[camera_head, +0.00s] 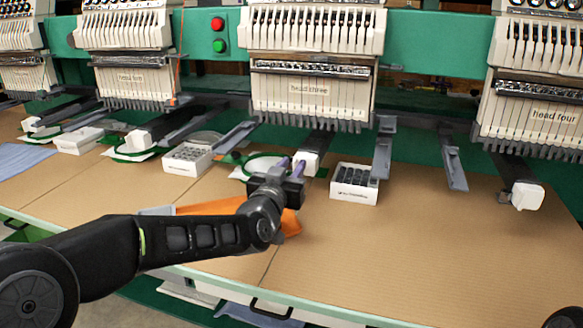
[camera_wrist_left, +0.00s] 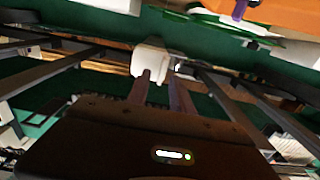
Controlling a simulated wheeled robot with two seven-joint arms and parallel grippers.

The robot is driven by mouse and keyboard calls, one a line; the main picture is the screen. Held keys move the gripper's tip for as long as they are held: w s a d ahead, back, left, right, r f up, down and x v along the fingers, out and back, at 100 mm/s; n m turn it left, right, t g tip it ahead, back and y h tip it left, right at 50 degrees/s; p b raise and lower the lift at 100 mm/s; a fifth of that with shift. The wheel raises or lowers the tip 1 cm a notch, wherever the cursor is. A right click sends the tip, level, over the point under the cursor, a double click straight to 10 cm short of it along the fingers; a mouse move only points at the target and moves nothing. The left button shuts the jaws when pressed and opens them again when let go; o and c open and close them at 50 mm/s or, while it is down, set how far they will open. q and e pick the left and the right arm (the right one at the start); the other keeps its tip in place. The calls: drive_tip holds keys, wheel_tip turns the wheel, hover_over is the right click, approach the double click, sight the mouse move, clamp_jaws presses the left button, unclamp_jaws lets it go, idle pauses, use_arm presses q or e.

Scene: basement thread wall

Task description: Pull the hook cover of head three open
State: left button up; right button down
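The hook cover of head three (camera_head: 309,162) is a small white block at the end of the dark arm below the head labelled "head three" (camera_head: 310,90). My left gripper (camera_head: 291,164) is right at this cover, its two purplish fingers apart and pointing at it. In the left wrist view the white cover (camera_wrist_left: 151,58) lies just beyond the fingertips (camera_wrist_left: 160,76). One finger overlaps its face and the other is by its right edge. A gap shows between the fingers. Whether they touch the cover I cannot tell. My right gripper is not in view.
A white box of dark spools (camera_head: 355,184) stands right of the cover, and another white box (camera_head: 187,159) stands left. Orange cloth (camera_head: 290,224) lies under my left wrist. Grey bracket arms (camera_head: 383,150) jut out nearby. The board at front right is clear.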

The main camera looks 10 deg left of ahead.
use_arm(q)
drive_tip(key=shift+c, duration=0.2)
clamp_jaws()
idle(1.1)
